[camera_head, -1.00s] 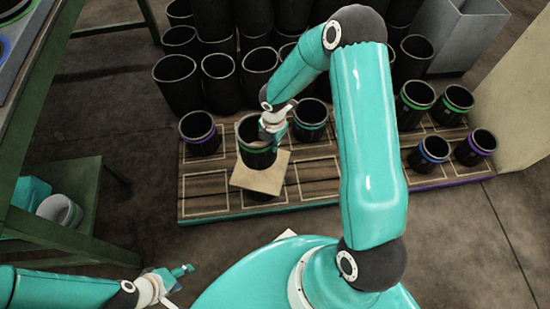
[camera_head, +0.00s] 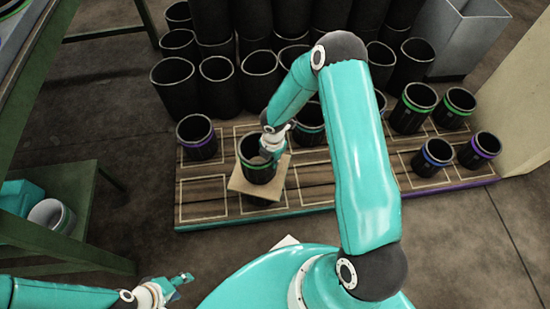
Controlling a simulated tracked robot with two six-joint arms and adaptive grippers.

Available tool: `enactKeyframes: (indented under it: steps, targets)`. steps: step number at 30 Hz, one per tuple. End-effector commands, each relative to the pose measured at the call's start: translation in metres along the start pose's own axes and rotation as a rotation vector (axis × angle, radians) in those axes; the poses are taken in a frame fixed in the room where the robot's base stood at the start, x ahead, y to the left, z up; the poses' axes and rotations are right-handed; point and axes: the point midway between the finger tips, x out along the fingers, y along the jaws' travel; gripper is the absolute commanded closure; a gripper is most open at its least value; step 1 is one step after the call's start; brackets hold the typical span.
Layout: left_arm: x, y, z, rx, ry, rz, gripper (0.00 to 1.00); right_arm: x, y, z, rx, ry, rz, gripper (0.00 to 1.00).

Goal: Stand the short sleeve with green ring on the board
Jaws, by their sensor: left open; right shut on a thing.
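My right gripper (camera_head: 273,142) is shut on the wall of a black sleeve (camera_head: 259,172) near the rim. The sleeve looks upright, over the front left part of the wooden board (camera_head: 203,208). A green band shows just under its rim, partly covered by the gripper. A tan square plate (camera_head: 240,186) lies around or behind the sleeve's lower part. I cannot tell whether the sleeve touches the board. My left gripper (camera_head: 182,281) is open and empty, low in the picture, in front of the board.
A purple-ringed sleeve (camera_head: 198,138) and a teal-ringed one (camera_head: 308,128) stand on the board. Green-ringed sleeves (camera_head: 411,110), a blue-ringed one (camera_head: 433,157) and a purple one (camera_head: 479,151) stand at right. Plain black sleeves (camera_head: 218,84) crowd behind. The front left outlined cell is bare.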

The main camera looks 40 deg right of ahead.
Motion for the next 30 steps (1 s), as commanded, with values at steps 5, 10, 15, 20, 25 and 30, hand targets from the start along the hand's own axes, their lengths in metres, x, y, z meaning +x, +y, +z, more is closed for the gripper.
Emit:
enactKeyframes:
  steps: [5,10,15,20,25,30]
  targets:
    - [0.004,-0.002,0.0,0.0,0.0,0.0,0.47,0.004,0.001,0.0,-0.001,-0.001,0.002,1.0]
    - [0.009,-0.003,0.0,0.0,0.0,0.0,0.47,0.009,0.001,0.0,-0.001,-0.001,0.002,1.0]
    - [0.01,-0.004,0.0,0.0,0.0,0.0,0.47,0.011,0.001,0.0,-0.001,-0.001,0.002,1.0]
    - [0.01,-0.004,0.0,0.0,0.0,0.0,0.47,0.012,0.0,0.0,-0.001,0.0,0.0,0.76]
    - [0.01,-0.004,0.0,0.0,0.0,0.0,0.47,0.012,0.0,0.0,-0.001,0.0,0.0,0.67]
    - [0.009,-0.003,0.0,0.0,0.0,0.0,0.47,0.011,0.0,-0.001,-0.002,0.0,0.0,0.67]
